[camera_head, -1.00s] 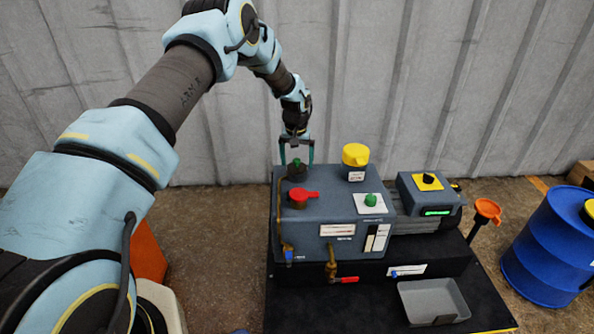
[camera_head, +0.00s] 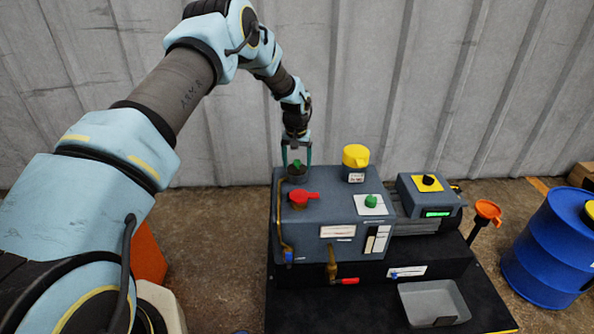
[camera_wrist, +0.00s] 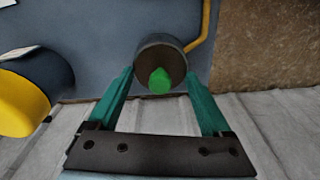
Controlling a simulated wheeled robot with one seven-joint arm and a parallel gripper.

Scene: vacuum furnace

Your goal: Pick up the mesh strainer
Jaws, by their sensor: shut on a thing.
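My gripper (camera_head: 297,163) is at the far left corner of the grey machine's top, pointing down. Its teal fingers are shut on a dark round piece with a green knob, which I take to be the mesh strainer (camera_head: 298,178); no mesh can be made out. In the wrist view, the strainer (camera_wrist: 149,52) sits between the two fingertips, its green knob facing the camera. I cannot tell whether it is clear of the machine top.
The grey machine (camera_head: 335,215) carries a red handle (camera_head: 300,197), a yellow-capped cylinder (camera_head: 355,160) and a green knob (camera_head: 371,200). An empty grey tray (camera_head: 432,300) lies at the front right. An orange funnel (camera_head: 488,210) and blue drum (camera_head: 550,250) stand right.

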